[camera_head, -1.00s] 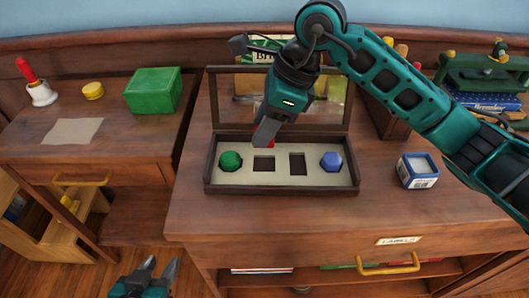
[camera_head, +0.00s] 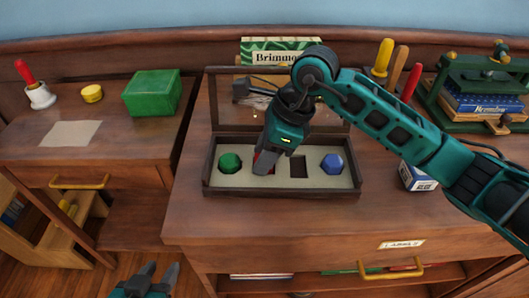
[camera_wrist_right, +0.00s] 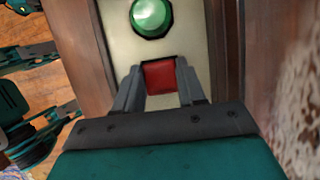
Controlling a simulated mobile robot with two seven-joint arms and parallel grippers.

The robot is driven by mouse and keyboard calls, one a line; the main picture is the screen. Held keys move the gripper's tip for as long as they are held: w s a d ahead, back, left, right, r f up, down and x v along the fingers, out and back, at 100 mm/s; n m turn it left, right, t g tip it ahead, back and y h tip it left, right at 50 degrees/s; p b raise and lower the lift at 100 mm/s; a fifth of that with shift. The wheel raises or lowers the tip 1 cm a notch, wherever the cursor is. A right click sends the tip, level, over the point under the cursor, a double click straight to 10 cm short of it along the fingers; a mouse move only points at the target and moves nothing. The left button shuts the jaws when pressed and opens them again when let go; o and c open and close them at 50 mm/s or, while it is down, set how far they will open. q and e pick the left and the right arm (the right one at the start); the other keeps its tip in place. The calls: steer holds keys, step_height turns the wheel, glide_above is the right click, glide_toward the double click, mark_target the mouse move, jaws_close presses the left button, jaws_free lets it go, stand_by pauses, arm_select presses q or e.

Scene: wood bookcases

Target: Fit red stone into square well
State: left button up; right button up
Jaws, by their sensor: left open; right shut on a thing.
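The red stone (camera_wrist_right: 160,76) sits between the fingers of my right gripper (camera_wrist_right: 158,88), which is shut on it. In the head view the right gripper (camera_head: 264,166) points down at the left square well of the dark wooden tray box (camera_head: 225,192), and a bit of red shows at its fingers. The gripper and stone cover most of that well, so I cannot tell how deep the stone sits. The other well (camera_head: 298,168), to the right, is empty. A green stone (camera_head: 229,162) and a blue stone (camera_head: 332,163) sit at either end. My left gripper (camera_head: 155,272) is open and empty, low in front.
The box's glass lid stands open behind it. A small blue-and-white box (camera_head: 416,178) stands right of the tray, partly behind my right arm. A green press (camera_head: 485,90) is at the far right. The desk's front surface (camera_head: 270,220) is clear.

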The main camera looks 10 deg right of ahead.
steer(key=shift+s+f, duration=0.1)
steer(key=shift+f, duration=0.4)
steer(key=o, duration=0.7)
arm_select(q)
steer(key=shift+d+f, duration=0.1)
steer(key=shift+f, duration=0.25)
arm_select(e)
steer(key=o, duration=0.4)
steer(key=shift+s+f, duration=0.1)
steer(key=shift+f, duration=0.05)
steer(key=shift+c, duration=0.2)
steer(key=shift+r+p, duration=0.45)
steer(key=shift+r, duration=0.15)
arm_select(q)
steer(key=shift+s+a+r+p, duration=0.1)
steer(key=shift+a+r+p, duration=0.3)
steer(key=shift+r+p, duration=0.3)
arm_select(e)
steer(key=w+v, duration=0.1)
steer(key=v, duration=1.1)
steer(key=shift+s+r, duration=0.15)
steer(key=shift+s, duration=0.1)
arm_select(q)
steer(key=shift+s, duration=0.1)
